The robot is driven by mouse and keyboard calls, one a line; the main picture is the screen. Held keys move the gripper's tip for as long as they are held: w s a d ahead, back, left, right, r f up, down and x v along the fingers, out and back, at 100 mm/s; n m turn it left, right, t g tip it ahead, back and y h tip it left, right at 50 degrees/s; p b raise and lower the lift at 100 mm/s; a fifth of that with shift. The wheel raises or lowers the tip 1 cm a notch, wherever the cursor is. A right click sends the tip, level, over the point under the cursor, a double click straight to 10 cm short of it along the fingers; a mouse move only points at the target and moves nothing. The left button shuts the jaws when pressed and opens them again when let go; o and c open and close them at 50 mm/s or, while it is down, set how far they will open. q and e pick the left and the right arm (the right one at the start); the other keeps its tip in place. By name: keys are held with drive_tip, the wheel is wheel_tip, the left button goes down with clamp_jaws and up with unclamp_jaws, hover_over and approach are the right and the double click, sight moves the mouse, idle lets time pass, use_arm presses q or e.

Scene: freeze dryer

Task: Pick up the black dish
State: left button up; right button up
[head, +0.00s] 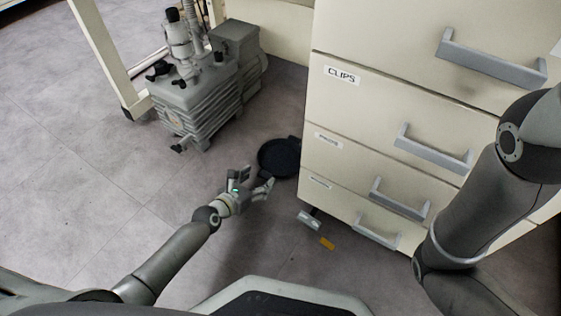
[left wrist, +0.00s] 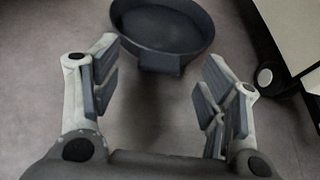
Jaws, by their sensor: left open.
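The black dish (head: 279,158) is round and shallow and lies on the floor beside the cream drawer cabinet. My left gripper (head: 258,181) is just in front of it, on the lower left side, apart from it. In the left wrist view the dish (left wrist: 163,28) shows at the top, with a tab (left wrist: 160,62) on its near edge facing the gripper. The fingers of my left gripper (left wrist: 158,82) are spread wide with nothing between them. In the head view my right arm comes in at the right, and its gripper is out of view.
The drawer cabinet (head: 370,125) stands close to the dish's right side; its caster (left wrist: 265,77) shows in the left wrist view. A grey pump (head: 205,95) stands behind and left. The floor at left is clear.

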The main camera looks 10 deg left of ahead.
sight(265, 175)
use_arm(q)
drive_tip(key=b+x, duration=0.2)
drive_tip(key=x, duration=0.1)
drive_tip(key=shift+w+d+f, duration=0.15)
drive_tip(key=shift+f, duration=0.3)
drive_tip(key=shift+w+d, duration=0.15)
drive_tip(key=shift+w, duration=0.15)
drive_tip(key=c, duration=1.2)
